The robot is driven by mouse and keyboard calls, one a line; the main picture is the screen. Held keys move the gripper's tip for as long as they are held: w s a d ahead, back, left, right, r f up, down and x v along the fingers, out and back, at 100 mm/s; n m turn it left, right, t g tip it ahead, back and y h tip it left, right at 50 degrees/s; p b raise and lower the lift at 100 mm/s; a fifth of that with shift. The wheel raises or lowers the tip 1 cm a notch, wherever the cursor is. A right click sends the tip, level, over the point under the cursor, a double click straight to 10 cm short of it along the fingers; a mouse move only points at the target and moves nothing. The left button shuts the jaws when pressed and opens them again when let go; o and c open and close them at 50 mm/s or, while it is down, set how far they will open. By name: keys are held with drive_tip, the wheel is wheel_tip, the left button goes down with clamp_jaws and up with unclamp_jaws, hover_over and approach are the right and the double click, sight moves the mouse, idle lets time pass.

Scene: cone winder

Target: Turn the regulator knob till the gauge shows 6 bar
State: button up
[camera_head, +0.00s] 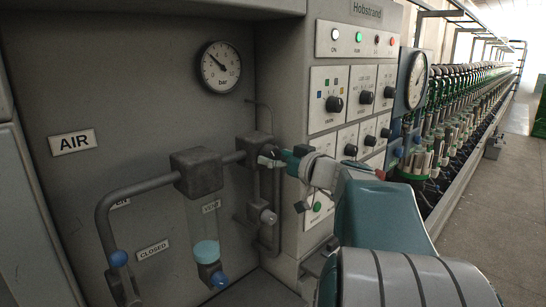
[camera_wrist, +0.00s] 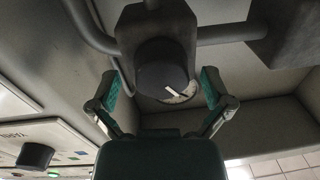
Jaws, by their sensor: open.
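The round white gauge (camera_head: 220,67), marked "bar", is on the grey wall panel at the upper left of the head view. Its needle points to the upper left; the figures are too small to read surely. The dark regulator knob (camera_wrist: 163,67), with a white pointer mark, shows in the wrist view under its dark block (camera_wrist: 140,25). My gripper (camera_wrist: 158,76) is open, with one green-padded finger on each side of the knob and gaps visible. In the head view my gripper (camera_head: 275,160) is at the block on the pipe and largely hides the knob.
A second block (camera_head: 198,172) with a clear bowl hangs on the pipe at left, above a blue knob (camera_head: 219,280). A control panel (camera_head: 328,100) with knobs and lamps stands close to the right of my gripper. A larger gauge (camera_head: 416,80) is beyond it.

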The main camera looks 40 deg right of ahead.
drive_tip(key=c, duration=1.2)
drive_tip(key=shift+o, duration=0.2)
drive_tip(key=shift+m, duration=0.3)
drive_tip(key=m, duration=1)
drive_tip(key=shift+t+h, duration=0.3)
drive_tip(key=m, duration=0.5)
drive_tip(key=shift+f+m, duration=0.15)
drive_tip(key=shift+m, duration=0.15)
drive_tip(key=m, duration=0.4)
drive_tip(key=shift+f+h, duration=0.1)
drive_tip(key=shift+h, duration=0.3)
drive_tip(key=shift+m, duration=0.4)
